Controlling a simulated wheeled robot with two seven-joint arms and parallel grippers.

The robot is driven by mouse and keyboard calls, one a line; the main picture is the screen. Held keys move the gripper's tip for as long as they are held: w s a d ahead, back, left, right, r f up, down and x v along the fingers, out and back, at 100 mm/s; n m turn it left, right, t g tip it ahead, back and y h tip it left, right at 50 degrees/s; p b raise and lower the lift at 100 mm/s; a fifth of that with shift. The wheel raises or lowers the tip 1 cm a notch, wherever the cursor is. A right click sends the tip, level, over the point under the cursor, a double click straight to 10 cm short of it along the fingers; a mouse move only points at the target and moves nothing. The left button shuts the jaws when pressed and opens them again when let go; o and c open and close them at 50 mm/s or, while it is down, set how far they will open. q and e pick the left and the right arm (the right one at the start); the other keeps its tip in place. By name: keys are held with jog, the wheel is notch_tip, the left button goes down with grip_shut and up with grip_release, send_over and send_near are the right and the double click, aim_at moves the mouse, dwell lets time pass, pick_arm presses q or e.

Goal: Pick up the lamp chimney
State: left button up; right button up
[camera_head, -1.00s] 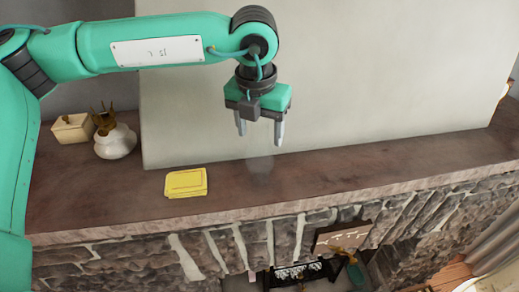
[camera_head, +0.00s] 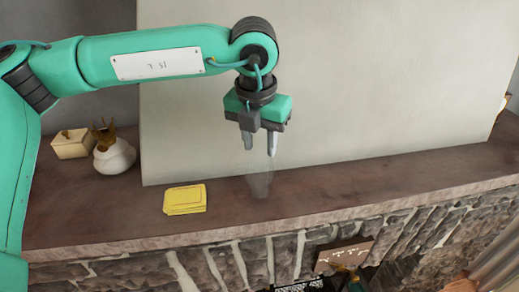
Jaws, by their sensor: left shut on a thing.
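The lamp chimney (camera_head: 260,182) is a clear, faint glass tube, upright at the brown mantel shelf (camera_head: 330,197), in front of the pale wall panel. Its outline is hard to see, and I cannot tell whether its base touches the shelf. My left gripper (camera_head: 260,150) points down from above and is shut on the upper part of the chimney. My right gripper is not in view.
A stack of yellow cloths or papers (camera_head: 185,199) lies left of the chimney. A white pot (camera_head: 115,157) and a cream box (camera_head: 72,144) stand further left. The pale panel (camera_head: 340,80) rises close behind. The shelf right of the chimney is clear.

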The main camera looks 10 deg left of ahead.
pick_arm(q)
notch_tip(320, 180, up, 16)
jog(key=b, duration=0.4)
jog(key=shift+b, duration=0.4)
notch_tip(320, 180, up, 9)
jog(key=shift+s+r, duration=0.1)
jog(key=shift+r, duration=0.05)
grip_shut()
jog(key=shift+r, duration=0.85)
jog(key=shift+f, duration=0.1)
